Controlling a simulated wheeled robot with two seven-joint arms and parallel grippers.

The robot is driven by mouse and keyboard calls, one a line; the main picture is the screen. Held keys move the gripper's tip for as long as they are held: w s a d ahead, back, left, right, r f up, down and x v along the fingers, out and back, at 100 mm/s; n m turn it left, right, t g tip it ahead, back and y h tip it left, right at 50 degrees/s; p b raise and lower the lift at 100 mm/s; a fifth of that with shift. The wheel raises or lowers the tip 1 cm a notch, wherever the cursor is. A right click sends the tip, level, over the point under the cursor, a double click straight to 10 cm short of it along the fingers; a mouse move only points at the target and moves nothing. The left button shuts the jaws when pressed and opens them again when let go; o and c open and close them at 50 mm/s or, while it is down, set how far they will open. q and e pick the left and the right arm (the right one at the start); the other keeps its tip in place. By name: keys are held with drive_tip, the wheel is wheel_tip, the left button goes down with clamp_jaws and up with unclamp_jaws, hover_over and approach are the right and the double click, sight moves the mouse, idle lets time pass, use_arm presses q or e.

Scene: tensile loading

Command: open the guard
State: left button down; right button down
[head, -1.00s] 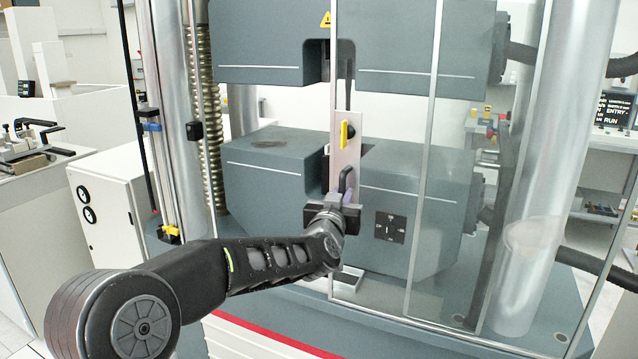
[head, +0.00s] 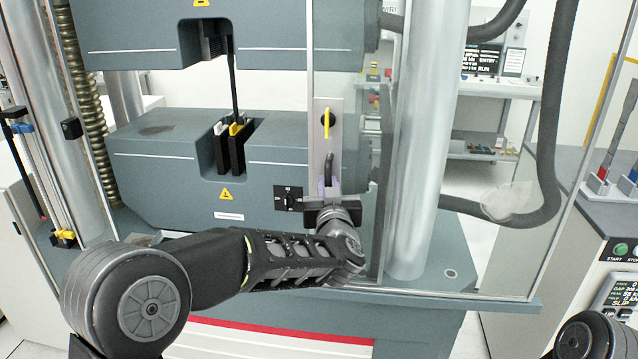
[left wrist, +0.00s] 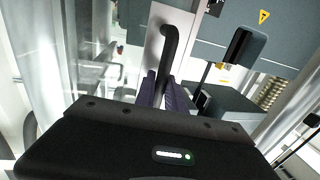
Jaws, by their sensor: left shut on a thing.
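The guard is a clear panel (head: 440,200) in a thin metal frame in front of the testing machine. Its metal plate (head: 321,120) carries a yellow latch (head: 326,124) and a dark bar handle (head: 328,172). My left gripper (head: 328,195) is shut on the handle's lower part; in the left wrist view the purple fingers (left wrist: 165,92) close around the handle (left wrist: 168,50). The guard's edge stands right of the machine's grips (head: 232,145), leaving the grip area uncovered. Of my right arm only a rounded dark part shows at the lower right; its gripper is out of view.
A control console (head: 610,240) with a START button is at the far right. A bench (head: 490,130) stands behind.

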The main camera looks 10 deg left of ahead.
use_arm(q)
drive_tip(key=c, duration=1.4)
unclamp_jaws()
drive_tip(key=b+v, duration=0.2)
drive_tip(key=v, duration=0.5)
drive_tip(key=shift+s, duration=0.4)
